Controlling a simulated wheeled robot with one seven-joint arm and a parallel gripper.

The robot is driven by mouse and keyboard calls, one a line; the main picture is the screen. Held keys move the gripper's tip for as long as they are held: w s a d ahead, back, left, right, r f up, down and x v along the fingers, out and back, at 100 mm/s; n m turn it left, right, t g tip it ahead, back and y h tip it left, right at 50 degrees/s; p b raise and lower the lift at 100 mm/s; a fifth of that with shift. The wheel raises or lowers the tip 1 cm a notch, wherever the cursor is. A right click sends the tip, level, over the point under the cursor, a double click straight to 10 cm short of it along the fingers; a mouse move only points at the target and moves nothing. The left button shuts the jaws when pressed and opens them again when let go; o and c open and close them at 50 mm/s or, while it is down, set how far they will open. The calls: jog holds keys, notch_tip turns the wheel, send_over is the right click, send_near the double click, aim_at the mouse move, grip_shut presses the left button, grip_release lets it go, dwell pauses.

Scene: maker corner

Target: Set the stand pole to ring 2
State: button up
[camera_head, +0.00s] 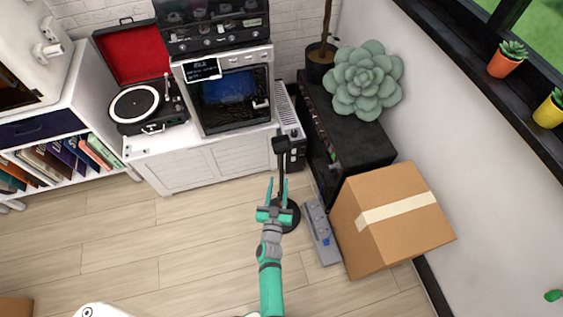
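The stand has a thin dark pole (281,165) with a black block (281,146) at its top and a round black base (290,214) on the floor. The pole stands upright. My gripper (277,184) has teal fingers, spread apart and pointing toward the pole. In the picture the pole shows between the fingertips, close to the right one. I cannot tell whether a finger touches it. My gripper's body hides part of the base. Ring marks on the pole are too small to make out.
A grey strip with a blue part (321,233) lies on the floor right of the base, beside a cardboard box (375,250). A black cabinet (360,148) and a white cabinet (185,168) with a turntable (135,104) stand behind.

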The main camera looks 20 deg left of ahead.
aim_at(281, 164)
jog(key=x, duration=1)
jog(key=shift+w, duration=0.25)
jog(key=shift+c, duration=0.3)
grip_shut()
